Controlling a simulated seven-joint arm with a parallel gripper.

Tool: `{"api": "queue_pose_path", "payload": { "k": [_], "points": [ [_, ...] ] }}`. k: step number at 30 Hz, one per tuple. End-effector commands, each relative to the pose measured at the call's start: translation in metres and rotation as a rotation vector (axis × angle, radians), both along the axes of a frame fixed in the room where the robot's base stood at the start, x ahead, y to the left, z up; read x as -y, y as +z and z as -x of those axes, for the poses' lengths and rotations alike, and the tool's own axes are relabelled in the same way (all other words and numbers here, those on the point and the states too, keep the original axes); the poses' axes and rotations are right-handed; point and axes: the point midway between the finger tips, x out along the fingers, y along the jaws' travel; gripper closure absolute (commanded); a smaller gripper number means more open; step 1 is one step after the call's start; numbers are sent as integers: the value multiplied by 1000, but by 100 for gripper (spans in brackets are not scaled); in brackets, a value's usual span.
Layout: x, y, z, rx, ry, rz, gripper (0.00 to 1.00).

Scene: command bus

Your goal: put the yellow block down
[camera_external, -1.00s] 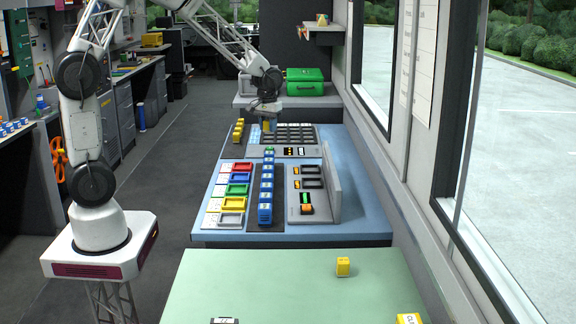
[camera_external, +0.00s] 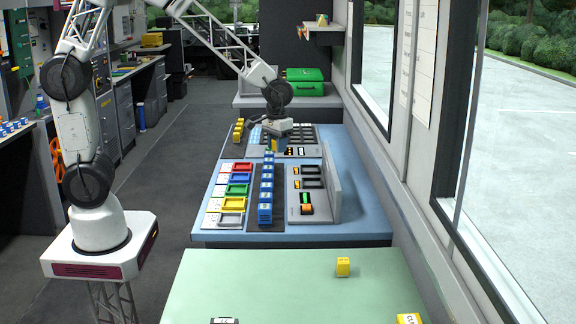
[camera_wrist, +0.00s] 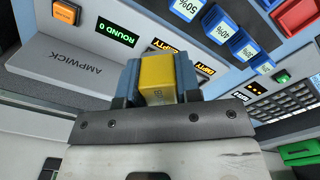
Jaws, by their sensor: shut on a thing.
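My gripper (camera_wrist: 158,85) is shut on a yellow block (camera_wrist: 158,78), which sits between its two blue fingers in the wrist view. In the external view my gripper (camera_external: 275,143) is over the far part of the blue console, near the far end of the row of blue blocks. Only a sliver of the held yellow block (camera_external: 273,145) shows there. In the wrist view the block is in front of a panel with EMPTY labels (camera_wrist: 204,69). The block hides part of that panel, and I cannot tell whether it touches anything.
Blue blocks with percent labels (camera_external: 265,212) stand in a dark rack. Coloured trays (camera_external: 237,190) lie left of it. An upright grey panel (camera_external: 331,185) stands at the right. More yellow blocks (camera_external: 238,131) stand at the far left. Another yellow block (camera_external: 343,267) is on the green table (camera_external: 270,285).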

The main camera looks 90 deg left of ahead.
Motion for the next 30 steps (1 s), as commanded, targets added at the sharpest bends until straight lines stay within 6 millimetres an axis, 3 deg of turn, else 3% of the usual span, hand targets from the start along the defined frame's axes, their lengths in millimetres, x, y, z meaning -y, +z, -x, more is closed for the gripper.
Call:
{"api": "queue_pose_path", "payload": {
  "k": [14,30],
  "points": [
    [105,-1,11,0,-184,0,92],
    [211,-2,43,0,-387,0,92]
  ]
}}
